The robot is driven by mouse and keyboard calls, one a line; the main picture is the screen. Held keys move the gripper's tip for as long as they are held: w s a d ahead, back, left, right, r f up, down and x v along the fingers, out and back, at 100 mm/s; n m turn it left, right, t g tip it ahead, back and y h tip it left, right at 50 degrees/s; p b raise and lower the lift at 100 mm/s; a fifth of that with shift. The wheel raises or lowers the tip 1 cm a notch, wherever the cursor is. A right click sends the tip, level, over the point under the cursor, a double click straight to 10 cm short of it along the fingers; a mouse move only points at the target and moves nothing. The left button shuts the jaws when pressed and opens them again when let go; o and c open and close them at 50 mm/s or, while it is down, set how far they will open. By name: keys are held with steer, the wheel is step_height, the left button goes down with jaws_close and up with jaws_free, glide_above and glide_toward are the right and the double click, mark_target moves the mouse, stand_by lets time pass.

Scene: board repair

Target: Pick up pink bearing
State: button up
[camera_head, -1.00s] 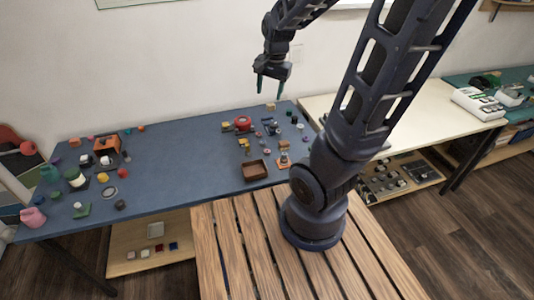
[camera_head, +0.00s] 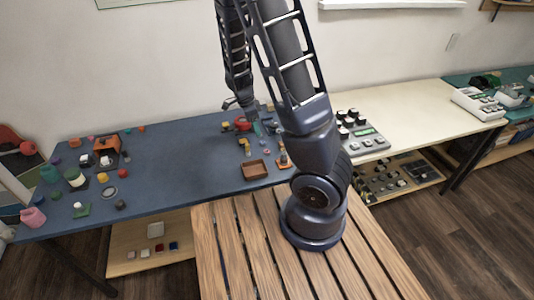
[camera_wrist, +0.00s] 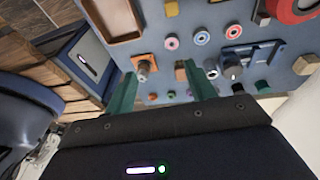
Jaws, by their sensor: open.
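In the wrist view, a small pink ring with a pale centre, which looks like the pink bearing (camera_wrist: 172,43), lies flat on the blue table. In the head view, my gripper (camera_head: 258,128) is low over the right part of the table, partly hidden by small parts and my arm.
A brown tray (camera_wrist: 112,22) lies left of the rings. A blue device (camera_wrist: 262,47) and a red round part (camera_wrist: 294,10) are to the right. The middle of the blue table (camera_head: 180,160) is clear.

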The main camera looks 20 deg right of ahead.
step_height(320, 180, down, 4)
steer(key=w+m+h, duration=0.1)
steer(key=m+h, duration=0.1)
steer(key=m, duration=0.1)
glide_above(266, 151)
steer(key=a, duration=0.3)
steer(key=shift+d+f, duration=0.15)
steer(key=shift+f, duration=2.65)
steer(key=shift+w+x, duration=0.15)
steer(key=shift+x, duration=1.1)
steer(key=shift+w+x, duration=0.1)
steer(key=shift+x, duration=1.2)
steer(key=c, duration=1.1)
